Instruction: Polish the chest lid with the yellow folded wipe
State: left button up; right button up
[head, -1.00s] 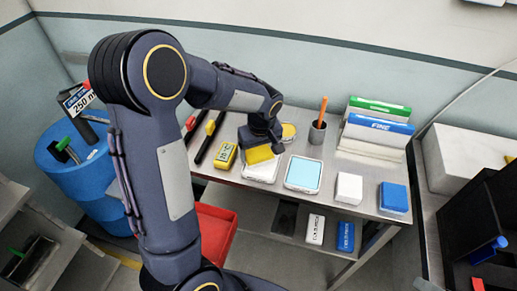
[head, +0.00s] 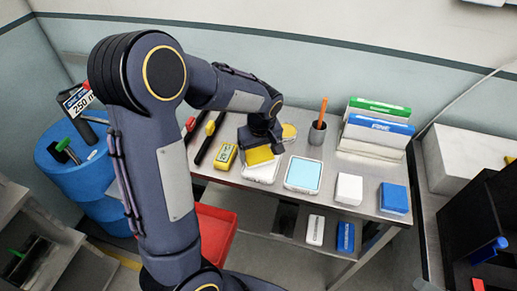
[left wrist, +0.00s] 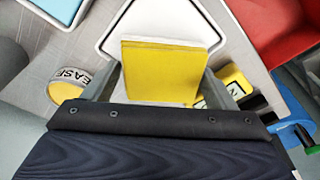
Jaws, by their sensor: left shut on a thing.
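The yellow folded wipe (head: 260,155) is held in my left gripper (head: 263,146), over a white rounded panel (head: 262,174) on the metal bench. The panel appears to be the chest lid. In the left wrist view the wipe (left wrist: 165,70) sits between the two fingers of the gripper (left wrist: 158,88), and the white panel (left wrist: 155,15) with its dark rim extends beyond it. The wipe looks on or very close to the panel; I cannot tell if it presses on it. The gripper hides part of the panel. My right gripper is not in view.
A light-blue-topped case (head: 303,174) stands just right of the panel, a yellow device (head: 226,156) just left. A round tin (left wrist: 70,88) is near the gripper. A pencil cup (head: 317,132), white block (head: 348,188) and blue block (head: 394,198) stand farther right. A red bin (head: 216,236) is below.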

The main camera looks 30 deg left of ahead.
aim_at(259, 152)
pick_arm(q)
jog(key=shift+r+p, duration=2.2)
jog(key=shift+r, duration=1.2)
